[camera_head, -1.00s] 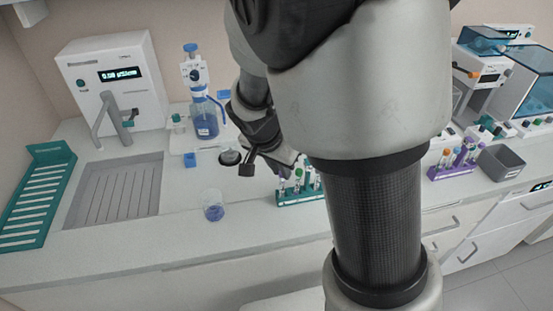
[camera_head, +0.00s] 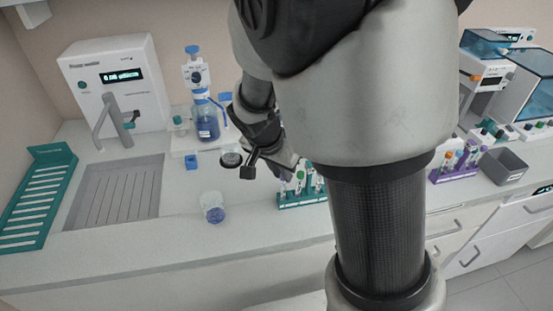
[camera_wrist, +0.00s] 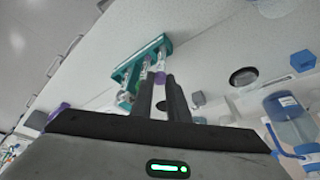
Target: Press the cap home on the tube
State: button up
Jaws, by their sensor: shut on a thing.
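The teal tube rack (camera_head: 303,200) stands on the counter below my gripper, with several capped tubes in it; my arm hides its right end. It also shows in the wrist view (camera_wrist: 124,72). A clear tube (camera_wrist: 160,62) lines up with this cap, toward the rack. I cannot tell how far the cap is seated on the tube. In the head view the fingertips are mostly hidden behind my arm.
A beaker with blue liquid (camera_head: 213,208) stands left of the rack near the counter's front. A blue bottle dispenser (camera_head: 205,120) and a small blue block (camera_head: 191,162) are behind it. A purple rack (camera_head: 455,170) and grey bin (camera_head: 502,166) are at right.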

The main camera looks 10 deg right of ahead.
jog(key=shift+f+b, duration=0.3)
jog(key=shift+f, duration=0.05)
dwell(0.3)
jog(key=o, duration=0.8)
jog(key=p+v, duration=0.1)
jog(key=v, duration=1.6)
jog(key=shift+s+r, duration=0.1)
jog(key=shift+r, duration=0.15)
